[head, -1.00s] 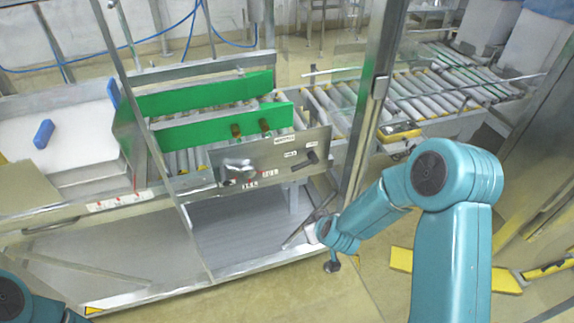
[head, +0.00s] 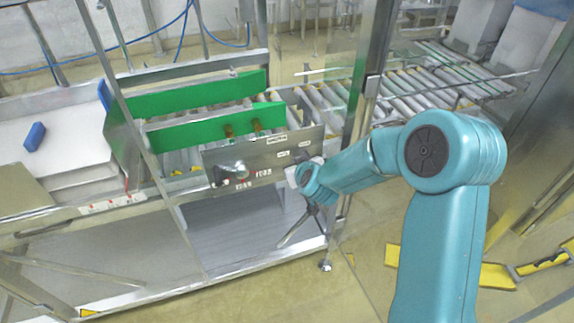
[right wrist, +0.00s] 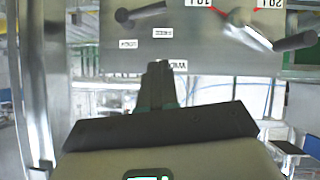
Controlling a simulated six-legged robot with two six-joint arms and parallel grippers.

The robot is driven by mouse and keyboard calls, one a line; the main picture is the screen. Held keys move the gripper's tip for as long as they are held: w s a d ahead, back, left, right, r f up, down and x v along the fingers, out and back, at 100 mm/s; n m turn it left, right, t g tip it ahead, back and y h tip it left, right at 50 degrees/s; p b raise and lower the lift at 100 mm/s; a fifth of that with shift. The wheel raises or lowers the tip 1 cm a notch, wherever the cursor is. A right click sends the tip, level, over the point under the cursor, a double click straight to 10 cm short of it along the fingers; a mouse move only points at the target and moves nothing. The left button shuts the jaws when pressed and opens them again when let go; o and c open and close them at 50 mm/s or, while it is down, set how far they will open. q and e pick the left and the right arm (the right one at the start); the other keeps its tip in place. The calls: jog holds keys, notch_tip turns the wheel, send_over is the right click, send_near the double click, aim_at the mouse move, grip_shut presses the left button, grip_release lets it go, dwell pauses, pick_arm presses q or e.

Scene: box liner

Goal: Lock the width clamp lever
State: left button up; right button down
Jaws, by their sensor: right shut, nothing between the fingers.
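A steel panel (head: 255,160) with two levers is on the front of the machine, below green side guides. The right lever's black handle (head: 301,155) shows just above my right gripper (head: 292,172) in the head view. In the right wrist view the panel is upside down, and this handle (right wrist: 140,14) is at the upper left, pointing sideways. A label starting with "WID" (right wrist: 174,64) is partly hidden by the fingers. My right gripper (right wrist: 160,72) is shut and empty before the panel, apart from both handles. The other lever (right wrist: 293,42) slants at the upper right. My left gripper is out of view.
Green guides (head: 215,127) stand over a roller conveyor (head: 420,90). A steel post (head: 366,100) rises close to the right of the panel, near my right arm. A blue block (head: 35,136) lies on the white surface at left. Open space lies below the panel.

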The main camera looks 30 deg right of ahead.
jog(key=shift+d+f, duration=0.1)
jog(key=shift+d, duration=0.05)
jog(key=s+f+x, duration=0.1)
jog(key=f+x, duration=0.1)
jog(key=x, duration=1)
jog(key=shift+d+f, duration=0.2)
jog(key=shift+f, duration=0.2)
